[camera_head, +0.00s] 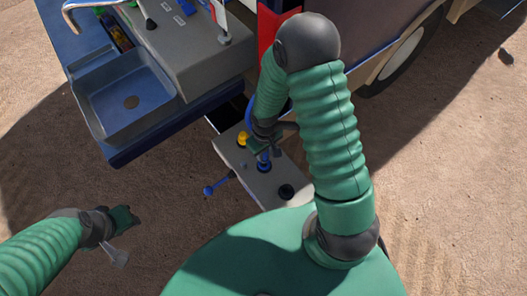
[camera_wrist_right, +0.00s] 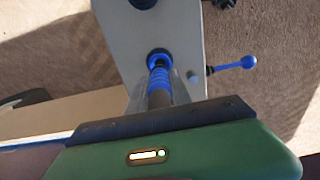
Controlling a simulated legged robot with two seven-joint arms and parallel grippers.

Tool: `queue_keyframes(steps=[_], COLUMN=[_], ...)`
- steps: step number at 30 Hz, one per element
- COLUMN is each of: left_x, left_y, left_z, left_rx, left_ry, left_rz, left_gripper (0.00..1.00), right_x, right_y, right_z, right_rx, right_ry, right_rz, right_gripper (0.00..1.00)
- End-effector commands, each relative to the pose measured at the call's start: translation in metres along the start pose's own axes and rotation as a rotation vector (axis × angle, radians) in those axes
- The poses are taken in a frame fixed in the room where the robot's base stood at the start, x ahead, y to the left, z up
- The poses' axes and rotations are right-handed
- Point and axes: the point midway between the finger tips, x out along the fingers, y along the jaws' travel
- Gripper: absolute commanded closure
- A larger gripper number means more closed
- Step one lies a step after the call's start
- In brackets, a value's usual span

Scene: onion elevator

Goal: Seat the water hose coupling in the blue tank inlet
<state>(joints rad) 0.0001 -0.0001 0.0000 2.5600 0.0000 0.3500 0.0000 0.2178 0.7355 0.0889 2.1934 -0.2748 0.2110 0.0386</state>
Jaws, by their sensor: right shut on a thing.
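The water hose coupling (camera_wrist_right: 158,78) is blue and ribbed, with a dark hose part behind it. My right gripper (camera_head: 266,142) is shut on it, above the grey tank panel. The blue tank inlet (camera_head: 264,166) is a ring on this panel, directly below the gripper; it also shows in the right wrist view (camera_wrist_right: 158,53). The coupling's tip overlaps the inlet ring in the wrist view; I cannot tell how deep it sits. The right gripper's fingers are partly hidden by its green body. My left gripper (camera_head: 121,233) is at lower left over the ground, away from the panel.
The panel (camera_head: 233,157) also bears a yellow fitting (camera_head: 243,138), a black fitting (camera_head: 287,191) and a blue-knobbed lever (camera_head: 215,187) at its left side. A blue counter with a sink (camera_head: 125,92) stands at upper left. A vehicle wheel (camera_head: 403,55) is at upper right. Bare ground lies around.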

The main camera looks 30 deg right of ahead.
Motion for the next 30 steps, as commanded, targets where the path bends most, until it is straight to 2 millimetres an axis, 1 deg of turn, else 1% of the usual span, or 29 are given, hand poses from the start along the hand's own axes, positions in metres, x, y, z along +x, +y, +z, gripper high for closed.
queue_keyframes(steps=[3,11,24,30], left_x=[-0.003,-0.002,0.006,0.006], left_y=[0.000,0.000,0.000,0.000], left_z=[-0.001,0.000,0.001,0.001], left_rx=[0.000,0.000,0.000,0.000], left_ry=[0.000,0.000,0.000,0.000], left_rz=[0.000,0.000,0.000,0.000], left_gripper=[0.64,0.64,0.64,0.64], right_x=[0.000,0.001,0.013,0.014], right_y=[0.001,0.001,-0.001,-0.002], right_z=[0.001,0.001,0.001,0.000], right_rx=[0.000,0.000,0.000,0.000], right_ry=[-0.001,0.000,0.000,0.001], right_rz=[0.000,0.000,0.000,0.000], right_gripper=[1.00,1.00,1.00,1.00])
